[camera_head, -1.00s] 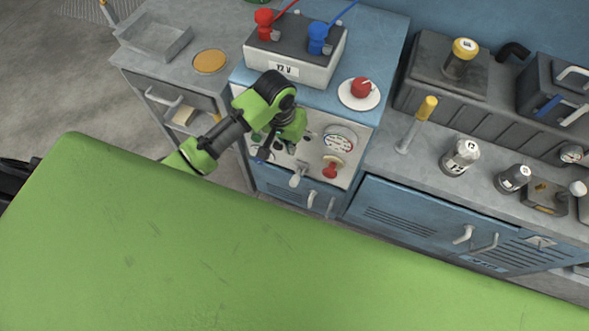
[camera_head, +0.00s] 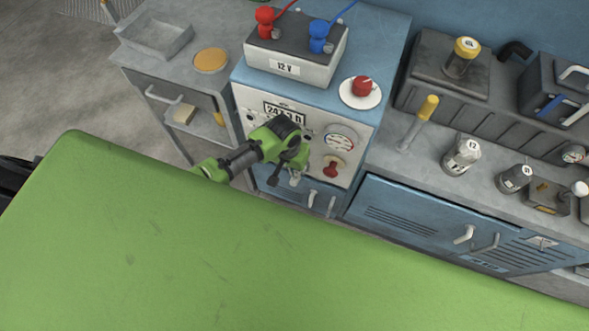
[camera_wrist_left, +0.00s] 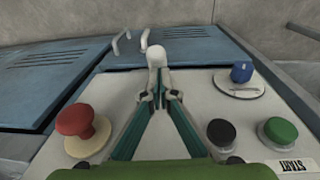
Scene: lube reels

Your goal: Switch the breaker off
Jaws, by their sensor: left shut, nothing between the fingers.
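The white ball-ended lever (camera_wrist_left: 156,62) on the front panel looks like the breaker's handle. In the left wrist view it stands just beyond the fingertips, its ball end toward the top of the picture. In the head view the lever (camera_head: 296,180) is partly hidden by my left gripper (camera_head: 285,175). In the wrist view the left gripper (camera_wrist_left: 160,97) is shut with nothing between its fingers, tips at the lever's lower part. I cannot tell whether they touch it. My right gripper is not in view.
The panel (camera_head: 254,97) also carries a red mushroom button (camera_wrist_left: 78,122), a blue knob (camera_wrist_left: 242,72), a black button (camera_wrist_left: 221,133) and a green button (camera_wrist_left: 280,132). A gauge (camera_head: 340,138) sits right of the arm. A 12 V battery (camera_head: 295,60) stands on top.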

